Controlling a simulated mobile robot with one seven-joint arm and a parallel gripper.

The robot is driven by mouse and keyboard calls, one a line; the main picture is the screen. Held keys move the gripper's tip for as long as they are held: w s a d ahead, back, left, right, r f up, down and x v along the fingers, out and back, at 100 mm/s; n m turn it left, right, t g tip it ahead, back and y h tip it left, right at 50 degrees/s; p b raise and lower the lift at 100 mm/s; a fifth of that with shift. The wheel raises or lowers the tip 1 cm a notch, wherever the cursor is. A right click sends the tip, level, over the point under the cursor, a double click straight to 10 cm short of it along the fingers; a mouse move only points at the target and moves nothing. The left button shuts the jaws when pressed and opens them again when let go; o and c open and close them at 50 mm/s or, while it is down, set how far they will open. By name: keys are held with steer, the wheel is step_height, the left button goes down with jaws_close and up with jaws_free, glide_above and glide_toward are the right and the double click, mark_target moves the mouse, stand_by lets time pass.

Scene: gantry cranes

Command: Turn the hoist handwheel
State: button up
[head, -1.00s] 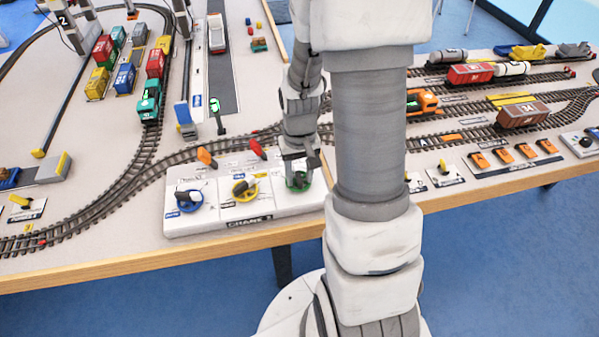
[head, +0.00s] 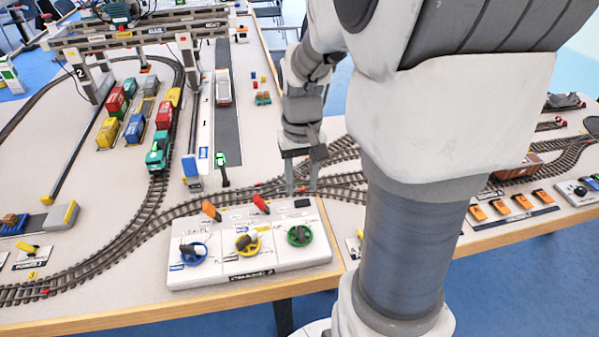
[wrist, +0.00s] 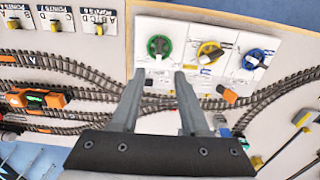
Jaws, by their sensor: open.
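A white control box (head: 300,262) at the table's front edge carries three handwheels. The green handwheel (head: 299,236) is at its right, the yellow one (head: 247,243) in the middle and the blue one (head: 194,254) at the left. Their labels are too small to tell which is the hoist. My gripper (head: 303,190) is open and empty, above and behind the green wheel, apart from it. In the wrist view, my two fingers (wrist: 160,75) point toward the green wheel (wrist: 159,46), with the yellow wheel (wrist: 209,52) and blue wheel (wrist: 253,59) to the right.
A gantry crane (head: 140,35) spans the train and containers at the back left. Several orange switches (head: 509,207) lie to the right.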

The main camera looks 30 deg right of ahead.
mark_target(300, 228)
steer(key=shift+r, duration=0.25)
steer(key=f+b, duration=0.3)
steer(key=f, duration=0.3)
steer(key=f+b, duration=0.4)
steer(key=f, duration=0.1)
steer(key=w+f+b, duration=0.1)
steer(key=f+b, duration=0.3)
steer(key=f, duration=0.2)
steer(key=shift+d+f, duration=0.15)
steer(key=shift+f, duration=0.15)
jaws_close()
